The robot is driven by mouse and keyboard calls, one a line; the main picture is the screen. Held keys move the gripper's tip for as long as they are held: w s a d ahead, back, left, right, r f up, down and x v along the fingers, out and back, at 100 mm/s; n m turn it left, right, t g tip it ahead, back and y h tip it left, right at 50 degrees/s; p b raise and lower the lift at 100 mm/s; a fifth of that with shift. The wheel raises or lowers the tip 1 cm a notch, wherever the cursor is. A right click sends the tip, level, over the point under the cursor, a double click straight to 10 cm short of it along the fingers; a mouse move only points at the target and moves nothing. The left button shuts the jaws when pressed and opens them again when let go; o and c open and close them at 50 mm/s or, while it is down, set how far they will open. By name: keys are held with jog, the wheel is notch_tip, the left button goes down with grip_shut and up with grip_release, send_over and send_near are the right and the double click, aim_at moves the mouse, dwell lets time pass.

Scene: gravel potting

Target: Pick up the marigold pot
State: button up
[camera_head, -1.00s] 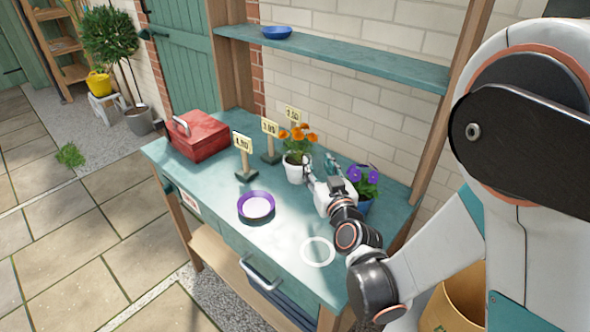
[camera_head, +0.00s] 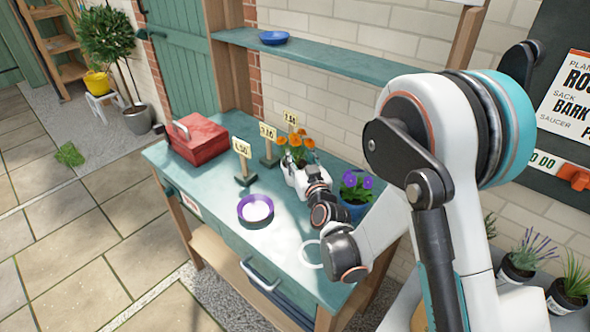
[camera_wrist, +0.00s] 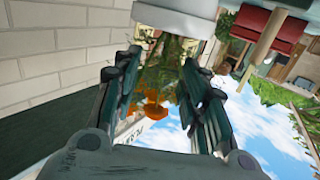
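The marigold pot (camera_head: 290,173) is a white pot with orange flowers, upright on the teal bench towards the back. My gripper (camera_head: 301,180) is at its right front side and hides part of it. In the wrist view, which looks upside down, the white pot (camera_wrist: 175,12) shows at the top edge. My gripper (camera_wrist: 167,55) is open there, its two dark fingers spread. Green foliage and orange blooms show between the fingers. I cannot tell whether the fingers touch the pot.
A blue pot with purple flowers (camera_head: 355,195) stands close right of my gripper. Price signs (camera_head: 243,158) and a red toolbox (camera_head: 200,138) are to the left. A purple saucer (camera_head: 243,218) and a white painted ring (camera_head: 303,252) are on the bench front. A shelf (camera_head: 330,65) runs above.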

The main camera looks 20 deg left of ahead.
aim_at(296, 152)
jog(key=x, duration=0.2)
jog(key=b+x, duration=0.1)
jog(key=shift+w+a+f, duration=0.25)
jog(key=shift+a, duration=0.05)
jog(key=shift+w+a+r, duration=0.1)
jog(key=shift+w+a, duration=0.15)
jog(key=shift+w, duration=0.15)
grip_shut()
